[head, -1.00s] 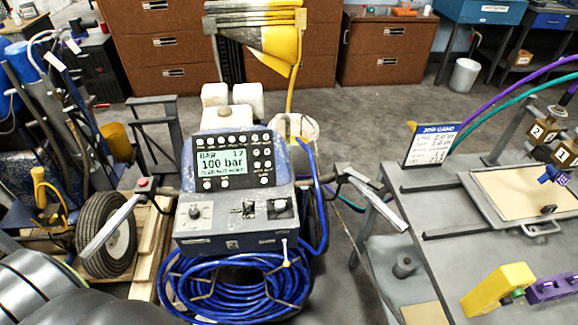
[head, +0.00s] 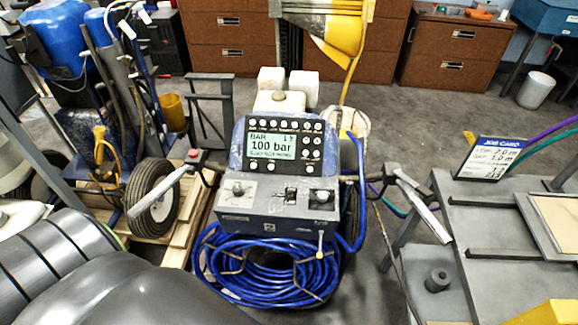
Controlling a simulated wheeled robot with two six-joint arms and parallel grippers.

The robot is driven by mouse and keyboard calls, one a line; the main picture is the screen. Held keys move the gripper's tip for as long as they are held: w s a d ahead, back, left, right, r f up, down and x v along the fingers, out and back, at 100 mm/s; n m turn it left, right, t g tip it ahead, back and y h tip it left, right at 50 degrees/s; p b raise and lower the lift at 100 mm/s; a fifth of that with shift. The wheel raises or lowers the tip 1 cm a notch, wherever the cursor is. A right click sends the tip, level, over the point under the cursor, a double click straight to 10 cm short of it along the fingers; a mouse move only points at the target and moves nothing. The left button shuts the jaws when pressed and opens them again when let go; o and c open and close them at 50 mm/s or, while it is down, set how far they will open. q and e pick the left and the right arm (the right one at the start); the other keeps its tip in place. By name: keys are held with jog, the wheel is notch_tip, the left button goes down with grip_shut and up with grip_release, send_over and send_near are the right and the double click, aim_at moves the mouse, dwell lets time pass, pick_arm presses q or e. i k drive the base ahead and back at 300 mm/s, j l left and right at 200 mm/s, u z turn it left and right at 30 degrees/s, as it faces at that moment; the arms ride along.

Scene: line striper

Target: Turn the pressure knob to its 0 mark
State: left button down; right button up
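The line striper's grey-blue control box (head: 270,221) stands in the middle of the head view. A round knob (head: 238,189) sits on a pale plate at the left of its panel; it looks like the pressure knob, but its marks are too small to read. The display (head: 274,147) above reads "100 bar". A small switch (head: 290,195) and a second control (head: 320,197) sit to the right of the knob. Neither of my grippers is in view; only dark, rounded parts, probably mine, show at the lower left.
Coiled blue hose (head: 265,272) hangs below the box. Handlebars (head: 160,191) stick out on both sides. A grey table (head: 500,214) with a job card (head: 491,158) stands on the right. A wheel (head: 152,200) and pallet are on the left.

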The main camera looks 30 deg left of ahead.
aim_at(237, 190)
jog(key=l+u, duration=0.15)
jog(key=u, duration=0.3)
jog(key=l+u, duration=0.15)
jog(key=u, duration=0.3)
jog(key=l+u, duration=0.15)
jog(key=u, duration=0.35)
jog(key=k+l, duration=0.3)
jog(key=l, duration=0.15)
jog(key=k+l, duration=0.25)
jog(key=l, duration=0.15)
